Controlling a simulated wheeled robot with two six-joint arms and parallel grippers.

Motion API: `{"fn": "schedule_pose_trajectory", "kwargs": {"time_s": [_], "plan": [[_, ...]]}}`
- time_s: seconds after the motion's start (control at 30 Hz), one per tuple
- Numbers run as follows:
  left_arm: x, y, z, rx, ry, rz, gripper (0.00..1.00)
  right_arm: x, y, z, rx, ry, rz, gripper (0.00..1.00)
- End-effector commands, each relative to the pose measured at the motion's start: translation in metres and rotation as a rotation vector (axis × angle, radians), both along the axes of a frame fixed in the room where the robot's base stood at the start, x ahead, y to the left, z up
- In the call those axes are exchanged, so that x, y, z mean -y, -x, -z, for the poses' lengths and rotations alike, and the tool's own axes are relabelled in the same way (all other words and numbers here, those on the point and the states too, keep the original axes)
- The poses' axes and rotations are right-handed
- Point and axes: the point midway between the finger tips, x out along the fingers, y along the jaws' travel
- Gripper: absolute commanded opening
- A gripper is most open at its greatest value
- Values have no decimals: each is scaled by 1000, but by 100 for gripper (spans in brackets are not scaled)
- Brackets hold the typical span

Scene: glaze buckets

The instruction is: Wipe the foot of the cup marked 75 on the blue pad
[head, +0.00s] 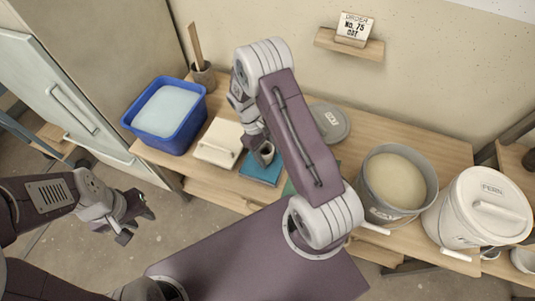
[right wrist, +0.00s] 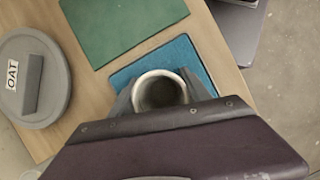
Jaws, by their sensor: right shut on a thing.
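My right gripper (head: 262,146) is shut on a small cup (head: 266,154), pale-rimmed with a dark inside. In the right wrist view the cup (right wrist: 160,91) sits between the two fingers, mouth towards the camera. It is over the blue pad (head: 258,172), which also shows in the right wrist view (right wrist: 200,58). I cannot tell whether its foot touches the pad. The foot and any number on the cup are hidden. My left gripper (head: 138,220) is open and empty, low at the left, off the bench.
A blue tub (head: 128,120) and a cream block (head: 216,145) stand left of the pad. A green pad (right wrist: 125,25) and a grey OAT lid (right wrist: 50,85) lie nearby. An open grey bucket (head: 368,196) and a lidded FERN bucket (head: 465,215) stand right. A card (head: 354,30) reads No. 75 OAT.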

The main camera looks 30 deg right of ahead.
Motion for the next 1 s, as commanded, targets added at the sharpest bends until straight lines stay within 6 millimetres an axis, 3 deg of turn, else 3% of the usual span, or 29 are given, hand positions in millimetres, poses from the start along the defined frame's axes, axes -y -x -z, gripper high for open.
{"fn": "schedule_pose_trajectory", "kwargs": {"time_s": [0.27,0.7,1.0], "plan": [[0,0,1,0,0,0,33,2,-2,2,1,0,1,7],[0,0,-3,0,0,0,33,26,-22,2,0,0,1,7],[0,0,-8,0,0,0,33,19,-16,1,-1,-1,-1,7]]}}
